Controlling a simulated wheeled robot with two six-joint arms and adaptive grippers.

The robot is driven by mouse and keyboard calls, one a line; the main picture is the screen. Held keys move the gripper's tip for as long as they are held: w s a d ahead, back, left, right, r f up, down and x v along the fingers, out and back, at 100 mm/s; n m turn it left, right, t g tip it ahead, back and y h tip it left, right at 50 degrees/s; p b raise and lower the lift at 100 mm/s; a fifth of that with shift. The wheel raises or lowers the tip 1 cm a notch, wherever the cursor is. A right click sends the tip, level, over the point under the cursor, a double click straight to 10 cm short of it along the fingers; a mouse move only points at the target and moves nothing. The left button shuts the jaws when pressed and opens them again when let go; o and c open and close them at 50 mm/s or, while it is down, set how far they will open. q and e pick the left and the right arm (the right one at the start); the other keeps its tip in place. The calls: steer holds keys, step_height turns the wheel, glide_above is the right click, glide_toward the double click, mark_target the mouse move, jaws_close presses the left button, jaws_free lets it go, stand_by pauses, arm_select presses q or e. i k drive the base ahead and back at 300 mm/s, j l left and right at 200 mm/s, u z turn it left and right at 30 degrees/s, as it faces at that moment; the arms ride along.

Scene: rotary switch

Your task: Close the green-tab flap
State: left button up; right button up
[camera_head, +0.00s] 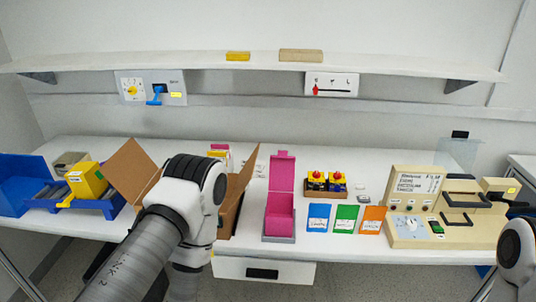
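I cannot clearly pick out a flap with a green tab. A green panel with a white label (345,219) lies at the table's front edge, between a blue panel (318,218) and an orange panel (372,220). A small green part (436,227) sits on the beige machine (408,240) at the right. A clear panel with a black tab (459,152) stands up behind this machine. My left arm rises in front of an open cardboard box (127,167) and hides much of it. Neither gripper shows; only part of my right arm is in view at the lower right edge.
A pink box with a raised lid (281,172) stands right of the cardboard box. Blue bins (22,180) and a yellow block (87,180) are at the left. A wooden tray with red-topped yellow parts (326,187) stands behind the panels. A shelf (200,62) spans the wall.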

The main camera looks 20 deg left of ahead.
mark_target(130, 169)
steer(key=u, duration=1.65)
